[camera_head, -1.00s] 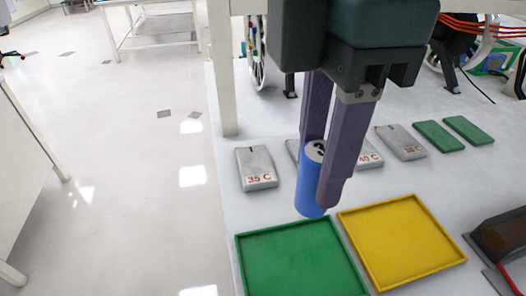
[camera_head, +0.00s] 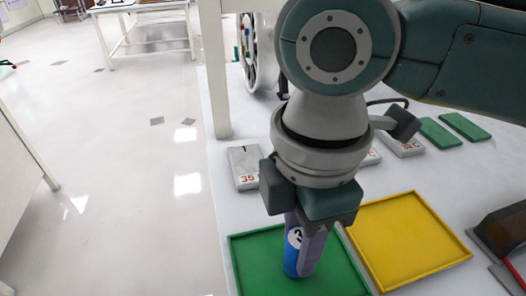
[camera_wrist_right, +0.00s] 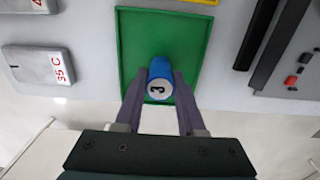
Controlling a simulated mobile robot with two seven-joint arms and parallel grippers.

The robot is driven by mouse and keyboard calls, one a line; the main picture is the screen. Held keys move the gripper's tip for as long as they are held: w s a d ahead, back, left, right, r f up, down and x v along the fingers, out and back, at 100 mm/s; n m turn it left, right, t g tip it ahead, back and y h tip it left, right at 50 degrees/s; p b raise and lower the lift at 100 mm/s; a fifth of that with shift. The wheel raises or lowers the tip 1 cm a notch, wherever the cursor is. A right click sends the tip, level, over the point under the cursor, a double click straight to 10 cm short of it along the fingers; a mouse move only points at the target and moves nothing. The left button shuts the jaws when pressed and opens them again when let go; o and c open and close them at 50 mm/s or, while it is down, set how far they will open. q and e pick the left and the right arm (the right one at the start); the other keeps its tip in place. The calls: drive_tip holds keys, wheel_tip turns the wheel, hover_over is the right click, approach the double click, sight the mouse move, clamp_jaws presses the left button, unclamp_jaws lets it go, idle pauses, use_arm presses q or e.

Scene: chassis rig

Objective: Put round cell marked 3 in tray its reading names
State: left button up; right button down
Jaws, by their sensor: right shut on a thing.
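The blue round cell marked 3 (camera_head: 293,262) stands roughly upright over the green tray (camera_head: 239,262). It also shows in the right wrist view (camera_wrist_right: 161,72), with its white end and the 3 facing the camera. My right gripper (camera_head: 306,258) is shut on the cell, with a finger on each side of it; the fingers also show in the right wrist view (camera_wrist_right: 161,90). I cannot tell whether the cell's bottom touches the tray floor. The yellow tray (camera_head: 408,245) lies beside the green one and is empty. My left gripper is not in view.
Grey blocks with red temperature labels, one reading 35 C (camera_head: 243,168), lie behind the trays, partly hidden by my arm. Two green plates (camera_head: 465,126) lie at the right. A dark device (camera_head: 502,232) stands right of the yellow tray. A white post (camera_head: 214,70) rises at the table's left edge.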

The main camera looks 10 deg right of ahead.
drive_tip(key=c, duration=0.5)
unclamp_jaws()
drive_tip(key=shift+f, duration=0.1)
wheel_tip(320, 180, up, 12)
drive_tip(key=p, duration=0.2)
